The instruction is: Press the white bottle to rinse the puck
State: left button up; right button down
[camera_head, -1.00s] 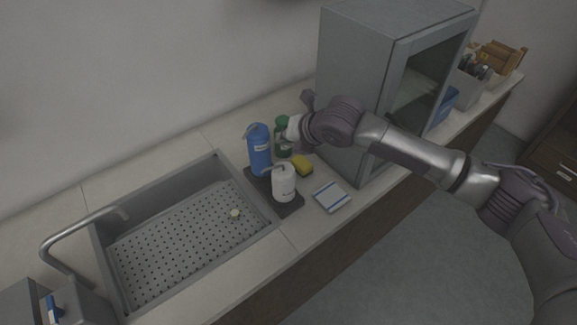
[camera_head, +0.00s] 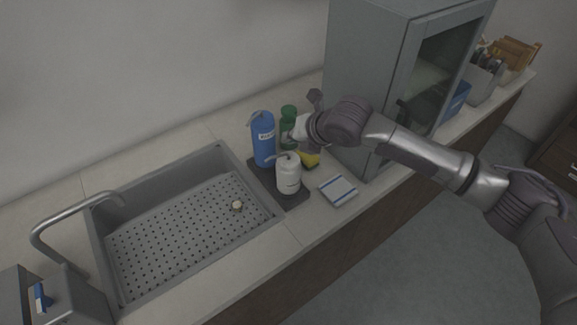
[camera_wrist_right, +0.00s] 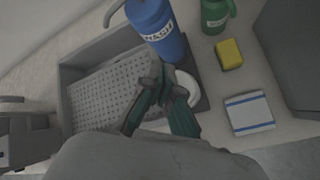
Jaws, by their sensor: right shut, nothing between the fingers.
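The white bottle (camera_head: 289,177) stands upright on a dark mat (camera_head: 293,201) at the sink's right edge. The small pale puck (camera_head: 237,206) lies on the perforated bottom of the sink (camera_head: 180,240). My right arm reaches in from the right, its wrist behind the white bottle. In the right wrist view my right gripper (camera_wrist_right: 160,78) is shut and empty. Its fingers cover much of the white bottle (camera_wrist_right: 188,84); I cannot tell whether they touch it. The puck is not visible in the wrist view. My left gripper is not in view.
A blue wash bottle (camera_head: 264,142) stands beside the white one, with a green bottle (camera_head: 288,115) behind. A yellow sponge (camera_head: 310,160) and a white-blue pad (camera_head: 338,190) lie to the right. A grey cabinet (camera_head: 357,70) stands close behind my arm. A faucet (camera_head: 75,217) is at left.

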aim_at(285, 156)
notch_tip(285, 156, down, 2)
jog(key=shift+f+b, duration=0.1)
jog(key=shift+b, duration=0.5)
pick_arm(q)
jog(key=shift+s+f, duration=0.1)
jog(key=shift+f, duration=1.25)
pick_arm(e)
jog(key=shift+f, duration=0.95)
jog(key=shift+f, duration=0.1)
jog(key=shift+f, duration=0.3)
jog(key=shift+f, duration=0.55)
jog(key=shift+r, duration=0.1)
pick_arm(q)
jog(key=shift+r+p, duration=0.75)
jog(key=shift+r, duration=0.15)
pick_arm(e)
jog(key=shift+r, duration=0.8)
